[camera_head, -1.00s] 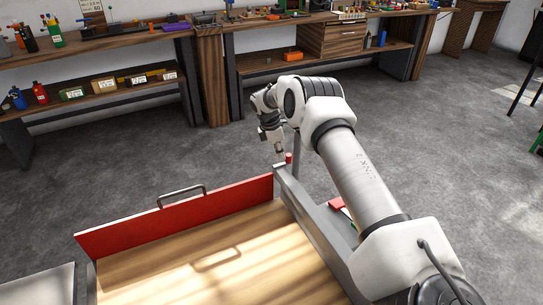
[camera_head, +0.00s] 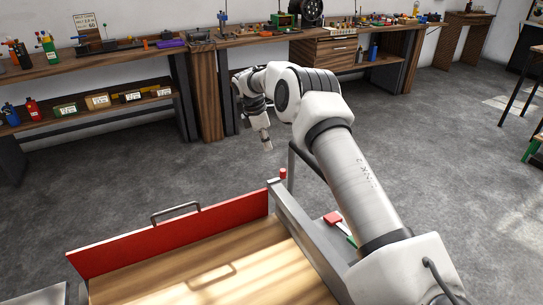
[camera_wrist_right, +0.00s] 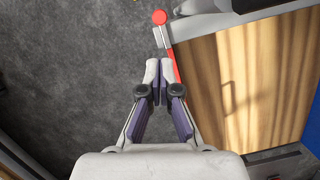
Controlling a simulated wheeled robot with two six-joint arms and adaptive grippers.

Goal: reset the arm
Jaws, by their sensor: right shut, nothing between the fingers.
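My right arm reaches out from the lower right in the head view. Its gripper (camera_head: 267,145) points down past the far edge of the cart, above the floor. In the right wrist view the right gripper (camera_wrist_right: 153,66) has its fingertips together and holds nothing. My left gripper is not in the head view.
A cart with a wooden top (camera_head: 200,272) and a red end panel (camera_head: 170,238) with a handle stands in front of me. A red knob (camera_head: 283,173) rises at its corner, close to the right gripper. Workbenches (camera_head: 130,57) with tools line the wall. The grey floor between is clear.

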